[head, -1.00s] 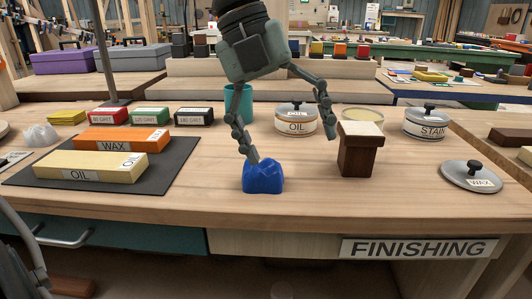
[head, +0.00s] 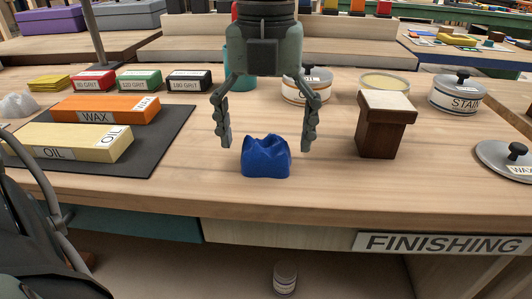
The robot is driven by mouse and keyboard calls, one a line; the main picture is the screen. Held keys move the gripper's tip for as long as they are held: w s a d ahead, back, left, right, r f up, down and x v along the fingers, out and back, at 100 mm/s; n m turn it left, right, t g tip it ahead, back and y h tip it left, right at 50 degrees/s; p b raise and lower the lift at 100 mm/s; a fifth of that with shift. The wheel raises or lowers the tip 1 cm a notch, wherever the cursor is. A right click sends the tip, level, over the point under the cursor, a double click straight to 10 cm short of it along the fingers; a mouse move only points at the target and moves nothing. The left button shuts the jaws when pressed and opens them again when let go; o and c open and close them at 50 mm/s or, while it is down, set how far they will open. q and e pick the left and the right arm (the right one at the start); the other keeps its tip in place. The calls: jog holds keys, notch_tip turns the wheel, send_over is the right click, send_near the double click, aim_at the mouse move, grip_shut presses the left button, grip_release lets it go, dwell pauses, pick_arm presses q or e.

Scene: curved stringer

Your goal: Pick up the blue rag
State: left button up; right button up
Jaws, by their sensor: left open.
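The blue rag (head: 265,160) is a crumpled lump on the wooden bench top, near its front edge, in the head view. My left gripper (head: 266,143) comes down from above with its fingers spread wide. One fingertip is to the left of the rag and the other to its right, with a gap on each side. The gripper is open and holds nothing. My right gripper is not in view.
A wooden block with a pale top (head: 384,125) stands right of the rag. An oil tin (head: 305,90) is behind the gripper. A dark mat (head: 165,140) with wax and oil blocks lies left. A stain tin (head: 456,95) and a wax lid (head: 507,158) are right.

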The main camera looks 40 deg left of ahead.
pick_arm(q)
jog(key=shift+f, duration=0.45)
jog(key=shift+c, duration=0.2)
jog(key=c, duration=1.2)
jog(key=shift+r, duration=0.1)
